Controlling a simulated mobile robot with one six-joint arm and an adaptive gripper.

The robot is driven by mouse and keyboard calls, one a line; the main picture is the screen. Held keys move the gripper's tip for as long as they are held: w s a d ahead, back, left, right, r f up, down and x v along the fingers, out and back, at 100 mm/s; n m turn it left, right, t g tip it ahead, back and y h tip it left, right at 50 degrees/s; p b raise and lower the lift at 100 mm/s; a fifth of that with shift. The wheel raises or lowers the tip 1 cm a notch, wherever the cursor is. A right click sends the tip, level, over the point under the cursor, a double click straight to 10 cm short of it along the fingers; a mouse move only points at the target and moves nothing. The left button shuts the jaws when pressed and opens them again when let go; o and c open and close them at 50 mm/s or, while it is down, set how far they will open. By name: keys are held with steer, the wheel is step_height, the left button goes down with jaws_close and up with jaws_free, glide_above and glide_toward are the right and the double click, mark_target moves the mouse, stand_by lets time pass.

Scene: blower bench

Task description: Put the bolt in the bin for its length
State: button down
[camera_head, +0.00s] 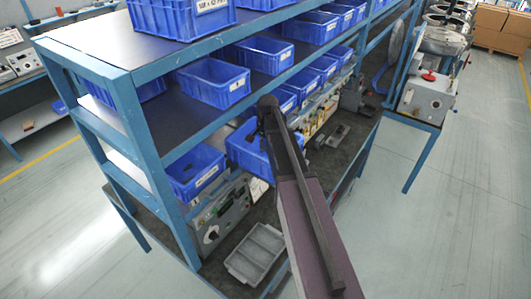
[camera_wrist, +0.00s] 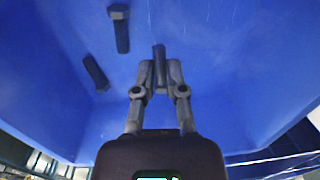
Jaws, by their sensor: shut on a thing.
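In the wrist view my gripper (camera_wrist: 160,75) is shut on a dark bolt (camera_wrist: 159,55), gripped between the two fingertips and pointing away from the wrist. The gripper is over or inside a blue bin (camera_wrist: 230,60). Two other dark bolts lie in that bin: one with its head showing (camera_wrist: 121,30) at the upper left, and one tilted (camera_wrist: 95,73) further left. In the head view my arm reaches to a blue bin (camera_head: 240,150) on the rack's lower level. The fingers and the held bolt cannot be made out there.
Several labelled blue bins stand on the rack shelves, such as one at the middle shelf's left (camera_head: 212,84) and one lower (camera_head: 194,172). A blue steel post (camera_head: 150,150) stands left of my arm. A grey tray (camera_head: 256,252) lies on the dark bench below.

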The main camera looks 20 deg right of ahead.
mark_target(264, 152)
steer(key=shift+f+b, duration=1.3)
steer(key=shift+f, duration=0.2)
steer(key=shift+f, duration=0.2)
steer(key=c, duration=0.7)
jaws_free()
steer(key=shift+r, duration=0.25)
step_height(264, 152, up, 7)
steer(key=p, duration=0.7)
steer(key=shift+s+d+r+p, duration=0.15)
steer(key=shift+d+r+p, duration=0.05)
steer(key=shift+d+p, duration=0.1)
